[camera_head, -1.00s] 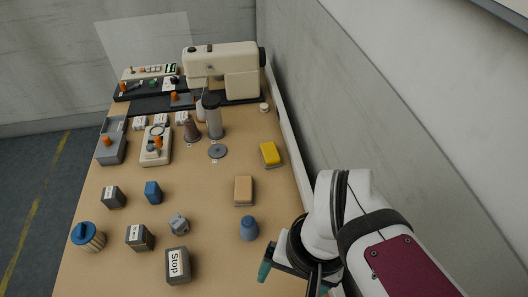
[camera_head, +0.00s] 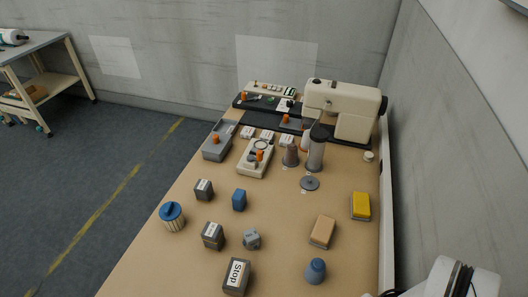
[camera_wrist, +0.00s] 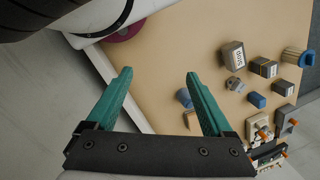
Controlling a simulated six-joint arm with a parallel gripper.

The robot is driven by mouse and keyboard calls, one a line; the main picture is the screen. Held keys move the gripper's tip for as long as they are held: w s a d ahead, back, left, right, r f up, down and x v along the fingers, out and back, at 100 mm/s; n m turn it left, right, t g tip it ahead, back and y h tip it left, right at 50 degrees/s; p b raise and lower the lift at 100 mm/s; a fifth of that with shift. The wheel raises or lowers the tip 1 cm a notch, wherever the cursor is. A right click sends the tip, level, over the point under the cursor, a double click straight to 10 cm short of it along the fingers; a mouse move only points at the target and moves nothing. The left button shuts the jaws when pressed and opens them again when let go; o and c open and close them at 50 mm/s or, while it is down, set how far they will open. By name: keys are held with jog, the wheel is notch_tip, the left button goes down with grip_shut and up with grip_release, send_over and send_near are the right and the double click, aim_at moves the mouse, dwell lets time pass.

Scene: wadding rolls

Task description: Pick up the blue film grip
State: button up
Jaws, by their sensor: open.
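Three blue things are on the tan table, and I cannot tell by sight which is the film grip. A small blue block (camera_head: 239,200) stands mid-table; it also shows in the wrist view (camera_wrist: 257,99). A rounded blue-grey knob-shaped piece (camera_head: 315,271) stands near the front right, and shows partly hidden behind the right finger in the wrist view (camera_wrist: 183,97). A ribbed cream container with a blue lid (camera_head: 172,215) is at the left edge. My gripper (camera_wrist: 158,76) is open and empty, its teal fingers spread above the table's edge, apart from everything.
A Stop block (camera_head: 236,276), a labelled dark block (camera_head: 213,235) and a grey faceted piece (camera_head: 252,239) stand near the blue block. A tan block (camera_head: 322,231) and yellow block (camera_head: 361,206) are at right. The sewing machine (camera_head: 345,108) is at the back; a wall runs along the right.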

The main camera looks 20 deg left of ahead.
jog(key=shift+o, duration=0.3)
jog(key=w+a+f+m+g+y, duration=0.1)
jog(key=w+a+m+y, duration=0.3)
jog(key=w, duration=0.5)
jog(key=w+a+m+g+y, duration=0.1)
jog(key=w+a+m+y, duration=0.15)
jog(key=w+a, duration=0.6)
jog(key=m+t+y, duration=0.2)
jog(key=m+y, duration=0.3)
jog(key=m, duration=0.1)
send_near(244, 197)
jog(key=x, duration=1.1)
jog(key=shift+a+f, duration=0.1)
jog(key=shift+a, duration=0.25)
grip_shut()
